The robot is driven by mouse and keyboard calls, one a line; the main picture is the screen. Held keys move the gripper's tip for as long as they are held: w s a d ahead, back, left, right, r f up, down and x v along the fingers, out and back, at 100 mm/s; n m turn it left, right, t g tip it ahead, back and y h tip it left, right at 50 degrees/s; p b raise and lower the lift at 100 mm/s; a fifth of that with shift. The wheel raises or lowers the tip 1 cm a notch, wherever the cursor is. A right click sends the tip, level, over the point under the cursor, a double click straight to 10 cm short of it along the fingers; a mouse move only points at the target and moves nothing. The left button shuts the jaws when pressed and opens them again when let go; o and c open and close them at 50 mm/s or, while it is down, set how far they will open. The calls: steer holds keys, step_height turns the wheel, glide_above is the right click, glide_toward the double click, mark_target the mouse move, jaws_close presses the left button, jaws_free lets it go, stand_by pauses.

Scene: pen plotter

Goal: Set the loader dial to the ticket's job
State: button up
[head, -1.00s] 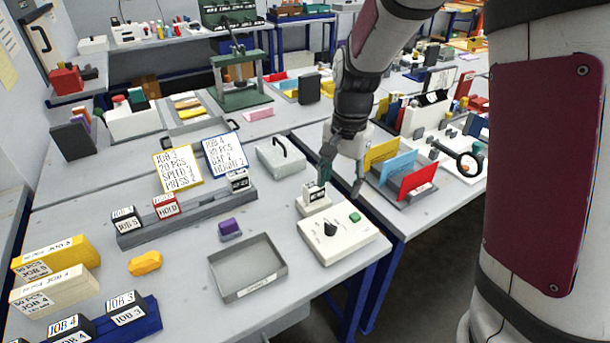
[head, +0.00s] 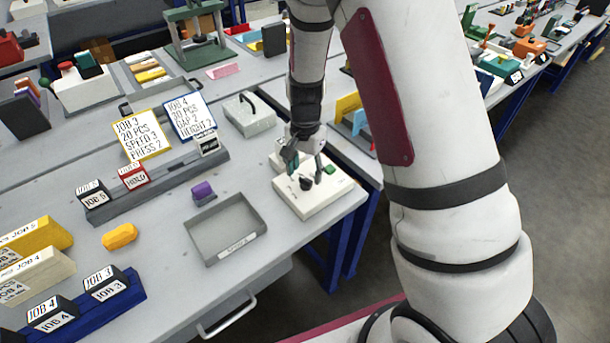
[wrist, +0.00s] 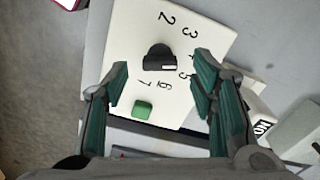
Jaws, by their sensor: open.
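The loader is a white box (head: 326,203) at the right end of the near table, with a black dial (head: 306,183) and a green button (head: 329,169). In the wrist view the dial (wrist: 159,58) sits among the numbers 2 to 7, partly hidden near 4. Two job tickets stand on the table: a yellow-framed JOB 3 card (head: 142,135) and a blue-framed JOB 4 card (head: 190,116).
A grey tray (head: 228,258) lies left of the loader, with a purple block (head: 203,193) behind it. A grey rail (head: 170,183) holds JOB 5 and a red HOLD sign (head: 134,177). A lidded grey box (head: 250,115) stands behind the loader.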

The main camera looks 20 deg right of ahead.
mark_target(306, 183)
steer(key=shift+f, duration=1.25)
steer(key=c, duration=1.1)
steer(key=shift+c, duration=0.2)
steer(key=shift+n, duration=0.3)
steer(key=n, duration=0.3)
steer(key=shift+n, duration=0.3)
steer(key=shift+n+b, duration=0.3)
steer(key=shift+n, duration=1.5)
